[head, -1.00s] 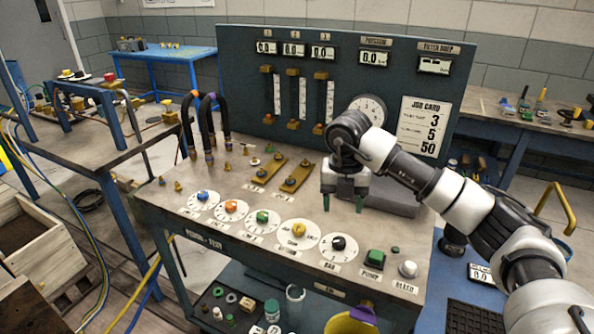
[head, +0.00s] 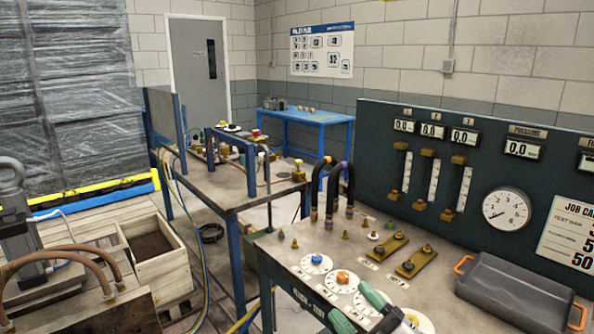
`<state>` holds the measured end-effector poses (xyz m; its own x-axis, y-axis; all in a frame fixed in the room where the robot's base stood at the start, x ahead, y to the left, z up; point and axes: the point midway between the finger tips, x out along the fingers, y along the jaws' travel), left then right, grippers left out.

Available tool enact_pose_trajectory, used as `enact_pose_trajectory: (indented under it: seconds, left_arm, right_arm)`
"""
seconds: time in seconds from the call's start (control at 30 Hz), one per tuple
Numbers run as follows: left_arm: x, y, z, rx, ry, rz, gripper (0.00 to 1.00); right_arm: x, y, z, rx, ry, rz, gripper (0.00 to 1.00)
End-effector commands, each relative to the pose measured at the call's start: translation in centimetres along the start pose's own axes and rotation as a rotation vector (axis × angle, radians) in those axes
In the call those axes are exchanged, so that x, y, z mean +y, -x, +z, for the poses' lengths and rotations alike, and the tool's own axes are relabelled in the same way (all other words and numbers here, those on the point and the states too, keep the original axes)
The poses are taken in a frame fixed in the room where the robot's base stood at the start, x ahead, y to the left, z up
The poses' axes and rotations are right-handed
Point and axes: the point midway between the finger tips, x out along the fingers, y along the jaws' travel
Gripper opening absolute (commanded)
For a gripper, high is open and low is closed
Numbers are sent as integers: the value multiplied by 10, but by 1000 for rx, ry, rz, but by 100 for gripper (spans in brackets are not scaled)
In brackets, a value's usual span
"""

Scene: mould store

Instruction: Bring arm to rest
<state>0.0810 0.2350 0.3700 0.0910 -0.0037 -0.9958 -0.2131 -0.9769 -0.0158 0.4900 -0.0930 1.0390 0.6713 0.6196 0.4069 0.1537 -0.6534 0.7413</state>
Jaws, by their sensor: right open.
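My right gripper (head: 358,309) shows at the bottom edge, to the right of the middle. Its two green fingertips are apart, with nothing seen between them. It appears over the front of the test bench (head: 283,262), in front of the row of dials, and covers part of them. I cannot tell how high it is above the bench. The rest of this arm is mostly cut off by the bottom edge. A blue knob (head: 316,259) and an orange knob (head: 342,277) sit on white dials just beyond it. My left gripper is not in view.
A dark grey tray (head: 520,290) with orange handles lies on the bench at right. The gauge panel (head: 400,228) stands behind. Black hoses (head: 331,185) rise from the bench's left end. Another table (head: 225,185) and a wooden crate (head: 178,268) stand further left.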

Motion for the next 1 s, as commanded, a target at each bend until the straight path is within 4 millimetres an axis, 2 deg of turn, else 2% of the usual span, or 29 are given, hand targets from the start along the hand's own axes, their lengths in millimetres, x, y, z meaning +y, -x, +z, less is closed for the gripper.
enact_pose_trajectory:
  seconds: [0.1,0.17,0.3,0.37,0.4,0.5,0.7,0.9,1.0]
  left_arm:
    - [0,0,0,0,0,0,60]
    - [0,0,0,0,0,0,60]
    - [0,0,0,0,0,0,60]
    - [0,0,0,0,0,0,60]
    - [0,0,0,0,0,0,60]
    - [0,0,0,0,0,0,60]
    - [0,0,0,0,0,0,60]
    - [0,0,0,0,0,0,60]
    - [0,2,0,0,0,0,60]
  right_arm:
    - [4,37,33,-314,-176,173,59]
    - [-1,63,50,-491,-260,225,59]
    - [-32,138,80,-920,-454,251,59]
    - [-50,170,83,-1082,-526,225,59]
    - [-60,189,82,-1176,-569,201,59]
    - [-85,229,75,-1367,-660,129,59]
    - [-122,288,46,-1638,-802,-36,59]
    - [-147,334,6,-1833,-923,-223,59]
    - [-164,336,27,-1838,-917,-228,59]
